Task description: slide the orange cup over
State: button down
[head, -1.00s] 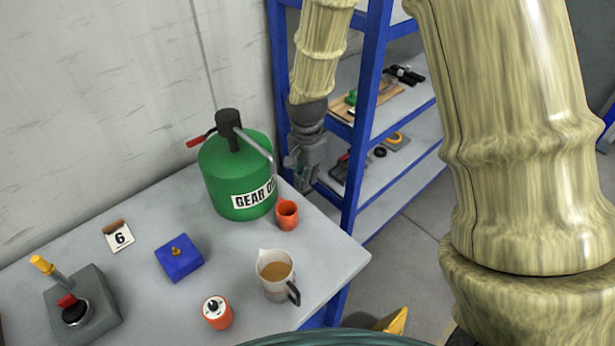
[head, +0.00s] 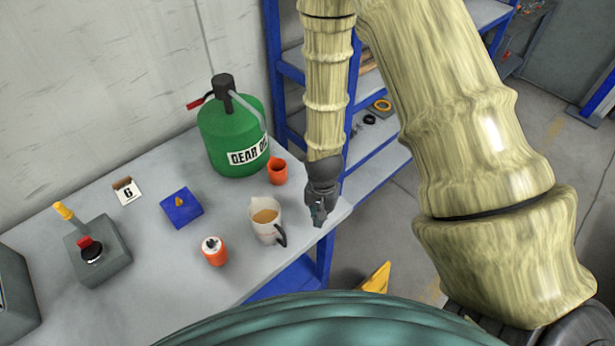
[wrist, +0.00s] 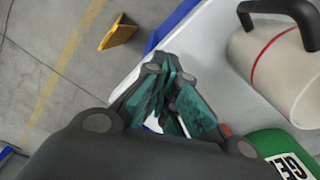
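The orange cup (head: 278,172) stands upright on the grey table, just right of the green gear oil can (head: 232,140). My gripper (head: 318,221) points down near the table's right end, to the right of the cup and nearer the camera. It is apart from the cup. In the wrist view my gripper's dark teal fingers (wrist: 172,85) are drawn together with nothing visible held. A small orange patch (wrist: 227,129) beside the green can is probably the cup, mostly hidden by the gripper.
A measuring jug (head: 266,222) of brown liquid stands left of my gripper. An orange-and-white knobbed device (head: 214,250), a blue block (head: 181,208), a number 6 card (head: 127,191) and a lever box (head: 97,250) are further left. A blue shelf (head: 292,68) stands behind.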

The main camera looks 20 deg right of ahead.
jog(key=s+f+n+b, duration=0.4)
jog(key=s+f+b, duration=0.3)
jog(key=s+f, duration=0.3)
jog(key=s+f+n+b, duration=0.4)
jog(key=s+f, duration=0.6)
jog(key=f, duration=0.6)
jog(key=b, duration=0.2)
jog(key=shift+s+a+b, duration=0.3)
jog(key=shift+a+b, duration=0.05)
jog(key=c, duration=2.2)
grip_release()
